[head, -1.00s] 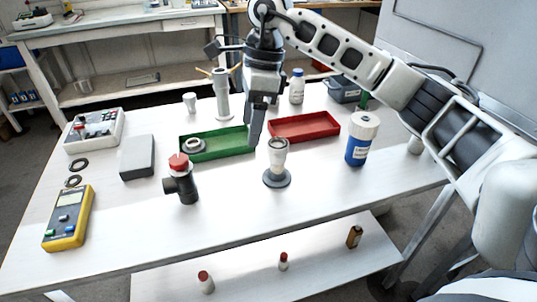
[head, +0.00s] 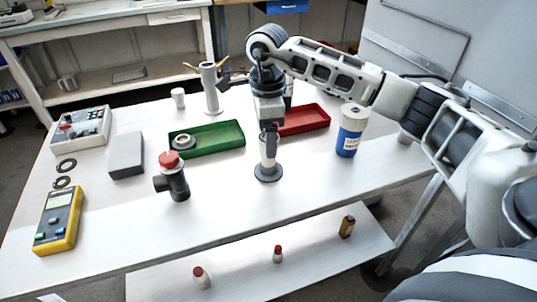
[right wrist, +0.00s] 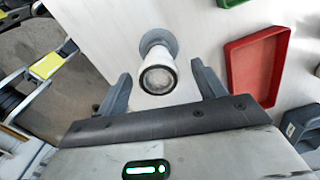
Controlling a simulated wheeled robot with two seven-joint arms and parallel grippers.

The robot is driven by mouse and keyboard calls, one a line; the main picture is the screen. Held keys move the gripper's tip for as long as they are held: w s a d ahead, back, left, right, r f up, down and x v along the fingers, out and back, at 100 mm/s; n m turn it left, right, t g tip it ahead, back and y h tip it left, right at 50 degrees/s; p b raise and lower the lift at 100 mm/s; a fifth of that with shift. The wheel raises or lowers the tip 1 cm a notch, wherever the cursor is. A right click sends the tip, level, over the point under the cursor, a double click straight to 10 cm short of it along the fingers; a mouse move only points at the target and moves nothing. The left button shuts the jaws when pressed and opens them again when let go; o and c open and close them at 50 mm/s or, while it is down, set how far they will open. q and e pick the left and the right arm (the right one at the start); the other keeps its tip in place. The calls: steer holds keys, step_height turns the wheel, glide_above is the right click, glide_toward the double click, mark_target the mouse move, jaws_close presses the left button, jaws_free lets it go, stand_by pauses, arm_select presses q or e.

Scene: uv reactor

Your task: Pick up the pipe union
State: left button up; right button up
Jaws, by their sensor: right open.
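A white, tapered upright piece (head: 267,152), which looks like the pipe union, stands on a grey round foot (head: 268,173) near the middle of the white table. In the right wrist view the white piece (right wrist: 157,70) shows its dark-rimmed, glassy-looking end, between and slightly ahead of the fingers. My right gripper (head: 269,131) points down right over it, open, and partly hides its top in the head view. In the right wrist view the gripper (right wrist: 163,82) has one finger on each side of the piece, with gaps visible. My left gripper is not in view.
Behind are a green tray (head: 228,133) holding a grey ring (head: 183,142) and a red tray (head: 305,121). A black pipe fitting with a red cap (head: 170,160) stands left, a blue-and-white bottle (head: 349,132) right.

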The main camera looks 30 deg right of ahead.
step_height(320, 180, down, 4)
steer(key=shift+s+f+p, duration=0.1)
steer(key=shift+f+p, duration=0.05)
steer(key=shift+p, duration=0.2)
steer(key=c, duration=1.2)
